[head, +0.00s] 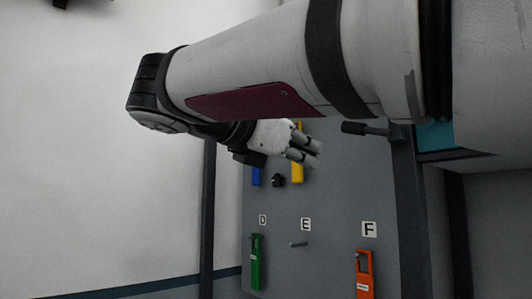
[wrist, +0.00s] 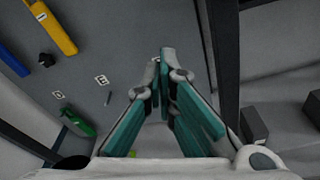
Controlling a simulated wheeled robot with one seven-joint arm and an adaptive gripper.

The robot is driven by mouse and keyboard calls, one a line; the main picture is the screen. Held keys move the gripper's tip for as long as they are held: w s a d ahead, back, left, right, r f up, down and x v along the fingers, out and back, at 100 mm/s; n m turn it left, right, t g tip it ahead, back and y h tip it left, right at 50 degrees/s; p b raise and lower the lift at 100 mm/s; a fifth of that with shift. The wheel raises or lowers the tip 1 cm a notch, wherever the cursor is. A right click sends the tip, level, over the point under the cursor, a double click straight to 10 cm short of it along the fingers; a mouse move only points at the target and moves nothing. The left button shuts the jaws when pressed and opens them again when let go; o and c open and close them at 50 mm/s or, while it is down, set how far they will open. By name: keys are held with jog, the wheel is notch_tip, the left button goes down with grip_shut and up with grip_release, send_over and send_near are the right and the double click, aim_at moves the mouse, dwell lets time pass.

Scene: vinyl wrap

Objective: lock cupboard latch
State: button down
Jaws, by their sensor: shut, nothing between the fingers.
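My gripper (head: 305,148) is shut and empty, in front of a grey upright panel in the head view. In the wrist view its teal-padded fingers (wrist: 166,55) come together near the middle. The panel (head: 325,195) carries a green piece (head: 257,264) under label D, a small peg (head: 299,244) under E, and an orange piece (head: 363,275) under F. A yellow bar (head: 297,172) is partly behind my fingers. I cannot tell which fitting is the cupboard latch. The wrist view also shows the green piece (wrist: 77,122) and yellow bar (wrist: 52,25); my fingers may hide the orange piece.
A black-ended lever (head: 362,129) sticks out near the panel's right edge, close to my arm. A blue piece (head: 256,176) and a black knob (head: 277,180) are left of the yellow bar. Dark posts (head: 207,220) flank the panel. A pale wall is at left.

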aim_at(365, 130)
jog(key=w+d+r+p, duration=0.1)
jog(key=w+d+r, duration=0.1)
jog(key=w+d, duration=0.2)
jog(key=d, duration=0.3)
jog(key=shift+w+d+r, duration=0.15)
jog(key=shift+d+r, duration=0.05)
jog(key=shift+d, duration=0.1)
dwell(0.4)
jog(key=shift+r+m, duration=0.25)
jog(key=shift+m, duration=0.05)
